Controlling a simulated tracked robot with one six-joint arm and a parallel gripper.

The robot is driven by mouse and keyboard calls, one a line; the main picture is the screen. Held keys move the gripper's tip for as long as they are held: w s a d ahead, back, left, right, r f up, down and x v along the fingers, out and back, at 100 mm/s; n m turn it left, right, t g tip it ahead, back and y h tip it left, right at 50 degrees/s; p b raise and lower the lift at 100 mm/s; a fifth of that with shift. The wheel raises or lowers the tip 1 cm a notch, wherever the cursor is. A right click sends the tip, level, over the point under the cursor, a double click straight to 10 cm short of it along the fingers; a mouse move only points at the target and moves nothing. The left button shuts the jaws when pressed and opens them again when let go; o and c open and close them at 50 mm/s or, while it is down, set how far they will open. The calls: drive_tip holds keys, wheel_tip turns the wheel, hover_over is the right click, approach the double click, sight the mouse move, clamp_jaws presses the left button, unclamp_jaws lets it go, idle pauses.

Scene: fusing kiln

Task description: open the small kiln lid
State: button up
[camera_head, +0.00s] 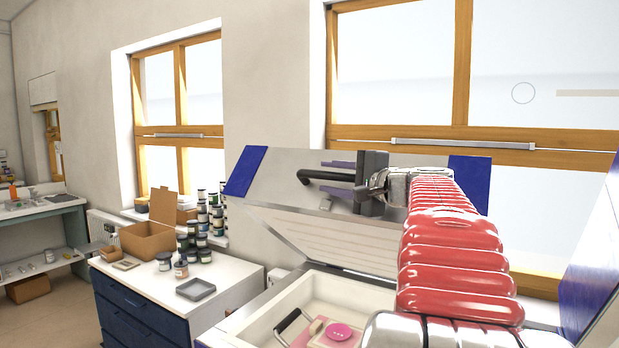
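The small kiln's lid (278,196) stands raised and tilted back in front of the window, with blue corners and a pale inner lining. The kiln body (262,325) below is uncovered, its white chamber showing. A black bar handle (312,177) is on the lid's outer face. My gripper (338,178) is at this handle, its two purple-grey fingers apart, one above and one below the bar, with visible gaps. Whether either finger touches the bar is not clear. My red-sleeved arm hides the right part of the lid and kiln.
Inside the kiln lie a pink disc (339,331) and a pink sheet; a dark curved handle (290,325) shows at the left. A white-topped cabinet (230,271) at left holds a cardboard box (150,240), jars (189,255) and a grey tray (195,289). A blue-edged panel (590,265) stands at right.

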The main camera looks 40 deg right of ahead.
drive_tip(key=shift+w+d, duration=0.15)
drive_tip(key=shift+w, duration=1.25)
clamp_jaws()
